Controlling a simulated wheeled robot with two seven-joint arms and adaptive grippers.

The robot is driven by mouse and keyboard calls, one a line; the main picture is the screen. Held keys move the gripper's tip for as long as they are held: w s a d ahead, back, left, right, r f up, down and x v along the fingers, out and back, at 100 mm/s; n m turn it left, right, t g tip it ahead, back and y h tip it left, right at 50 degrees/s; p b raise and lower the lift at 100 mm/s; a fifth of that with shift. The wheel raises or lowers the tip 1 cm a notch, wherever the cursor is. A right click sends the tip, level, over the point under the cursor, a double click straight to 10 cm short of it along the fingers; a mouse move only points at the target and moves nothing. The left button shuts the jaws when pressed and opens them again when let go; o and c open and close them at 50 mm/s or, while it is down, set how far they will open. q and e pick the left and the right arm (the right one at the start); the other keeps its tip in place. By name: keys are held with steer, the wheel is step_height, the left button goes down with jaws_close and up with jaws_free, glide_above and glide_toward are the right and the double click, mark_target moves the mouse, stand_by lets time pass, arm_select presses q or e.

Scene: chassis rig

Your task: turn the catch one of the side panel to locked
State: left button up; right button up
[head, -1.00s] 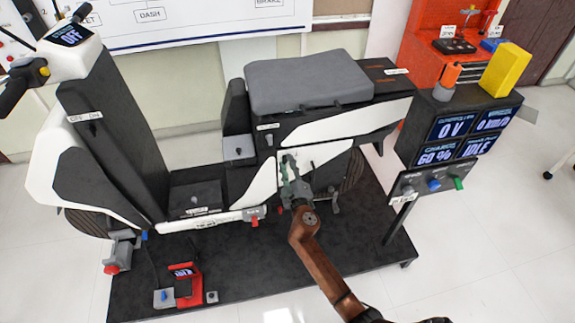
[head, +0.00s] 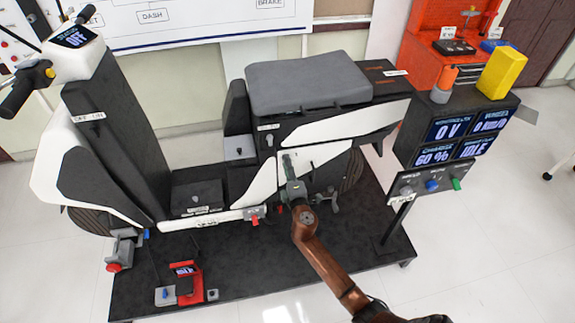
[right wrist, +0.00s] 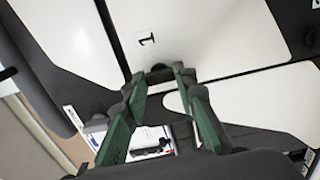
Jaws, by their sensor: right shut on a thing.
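The white side panel (head: 322,152) is on the side of the scooter body under the grey seat, and it fills much of the right wrist view (right wrist: 232,35). A label with the number 1 is on it in that view. My right gripper (head: 287,163) reaches up to the panel's left end. In the right wrist view its green-sided fingers (right wrist: 158,73) converge on a small dark catch (right wrist: 158,68) just below the label and are shut on it. The fingertips hide most of the catch, so I cannot tell its exact angle. My left gripper is not in view.
The grey seat (head: 308,82) overhangs the panel. A display console (head: 462,130) on a post stands to the right. The dark platform (head: 240,270) carries the rig, with a small red stand (head: 190,283) at the front left.

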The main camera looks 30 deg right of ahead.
steer(key=shift+c, duration=0.2)
steer(key=o, duration=0.8)
steer(key=shift+c, duration=0.2)
steer(key=o, duration=0.4)
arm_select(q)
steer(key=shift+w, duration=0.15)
arm_select(e)
steer(key=v, duration=1.2)
